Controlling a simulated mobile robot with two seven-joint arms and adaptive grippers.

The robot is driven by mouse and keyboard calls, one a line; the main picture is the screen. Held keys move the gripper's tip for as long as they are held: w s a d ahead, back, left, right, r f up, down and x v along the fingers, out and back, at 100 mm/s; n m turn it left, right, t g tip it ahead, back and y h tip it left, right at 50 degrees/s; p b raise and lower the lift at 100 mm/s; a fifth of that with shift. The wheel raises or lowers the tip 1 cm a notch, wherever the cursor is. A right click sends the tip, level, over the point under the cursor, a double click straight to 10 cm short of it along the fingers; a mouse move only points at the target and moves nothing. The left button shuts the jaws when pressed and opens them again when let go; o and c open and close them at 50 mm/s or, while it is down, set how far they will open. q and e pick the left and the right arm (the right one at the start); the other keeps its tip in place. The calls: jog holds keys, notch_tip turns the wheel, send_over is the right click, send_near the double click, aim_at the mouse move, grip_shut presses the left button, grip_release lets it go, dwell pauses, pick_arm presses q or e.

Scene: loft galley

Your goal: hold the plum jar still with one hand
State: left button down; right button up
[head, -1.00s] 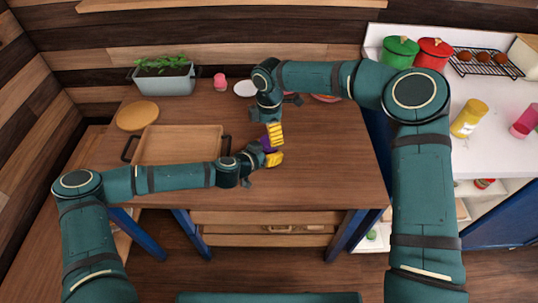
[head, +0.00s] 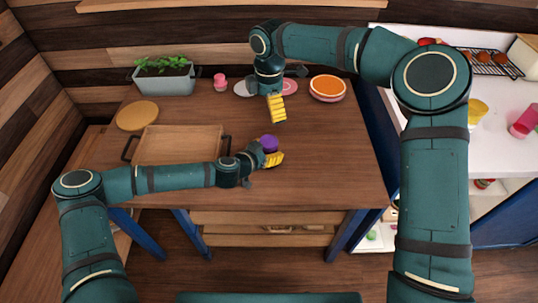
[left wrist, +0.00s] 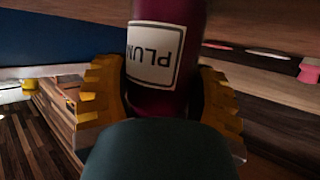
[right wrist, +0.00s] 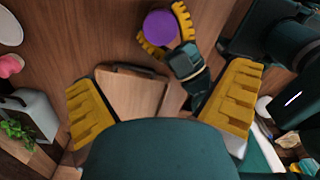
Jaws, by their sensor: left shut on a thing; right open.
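The plum jar has a purple lid (head: 268,143) and stands on the wooden table, right of the tray. In the left wrist view its dark red body and upside-down "PLUM" label (left wrist: 153,52) show between the yellow fingers. My left gripper (head: 272,158) is shut on the jar from the side. My right gripper (head: 277,108) is open and empty, behind and above the jar. In the right wrist view, the purple lid (right wrist: 160,28) shows beyond the right fingers (right wrist: 165,100), with the left gripper's yellow fingers around the jar. The lid is on the jar.
A wooden tray (head: 150,131) with dark handles lies left of the jar. A round wooden board (head: 137,115), a planter (head: 164,82), a pink shaker (head: 220,82) and an orange-topped bowl stack (head: 327,87) stand around the back.

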jog(key=shift+r, duration=1.35)
pick_arm(q)
grip_release()
jog(key=v, duration=1.2)
